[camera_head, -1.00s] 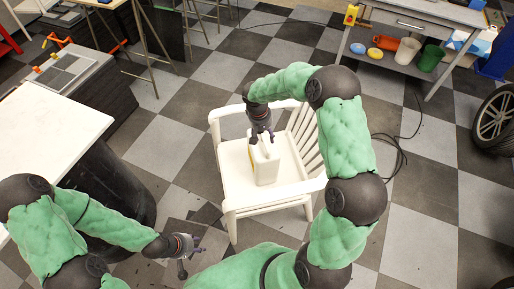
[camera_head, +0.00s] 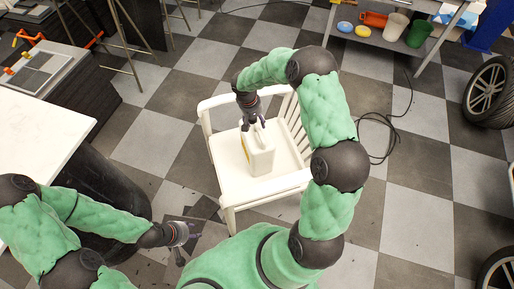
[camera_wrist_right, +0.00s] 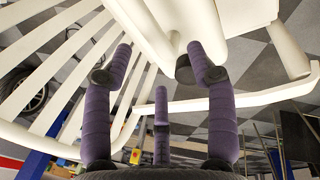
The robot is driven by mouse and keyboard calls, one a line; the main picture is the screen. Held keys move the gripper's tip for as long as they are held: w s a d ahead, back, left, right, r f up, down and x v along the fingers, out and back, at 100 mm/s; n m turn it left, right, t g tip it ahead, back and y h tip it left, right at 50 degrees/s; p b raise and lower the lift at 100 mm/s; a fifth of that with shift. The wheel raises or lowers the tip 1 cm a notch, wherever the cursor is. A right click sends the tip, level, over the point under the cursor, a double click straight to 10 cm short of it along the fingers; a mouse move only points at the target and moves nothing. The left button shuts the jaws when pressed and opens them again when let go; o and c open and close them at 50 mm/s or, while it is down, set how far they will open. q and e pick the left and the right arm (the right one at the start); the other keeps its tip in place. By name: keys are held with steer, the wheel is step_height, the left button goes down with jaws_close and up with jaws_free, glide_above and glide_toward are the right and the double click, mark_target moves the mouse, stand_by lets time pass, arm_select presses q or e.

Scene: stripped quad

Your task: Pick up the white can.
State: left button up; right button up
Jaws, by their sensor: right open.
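The white can (camera_head: 259,158), a boxy jug with a yellowish mark on its side, stands upright on the seat of a white chair (camera_head: 232,187). My right gripper (camera_head: 254,124) is at the can's top, fingers pointing down, and is open. In the right wrist view the spread purple fingers (camera_wrist_right: 160,65) have a white part, likely the can's top or handle (camera_wrist_right: 150,35), between and beyond their tips. I cannot tell whether they touch it. My left gripper (camera_head: 189,243) is open and empty, low over the floor at the lower left, far from the can.
The chair's slatted back (camera_head: 291,118) and armrests stand around the can. A white table (camera_head: 35,135) is at the left. A grey shelf (camera_head: 385,48) with bowls and pots is at the back. A wheel (camera_head: 490,92) and a black cable (camera_head: 385,140) lie at the right.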

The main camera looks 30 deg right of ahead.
mark_target(258, 125)
steer(key=f, duration=0.2)
steer(key=d+f+b, duration=0.1)
steer(key=f, duration=0.1)
steer(key=shift+w, duration=0.1)
steer(key=shift+r, duration=0.1)
steer(key=shift+c, duration=0.2)
jaws_close()
steer(key=shift+w+r, duration=0.1)
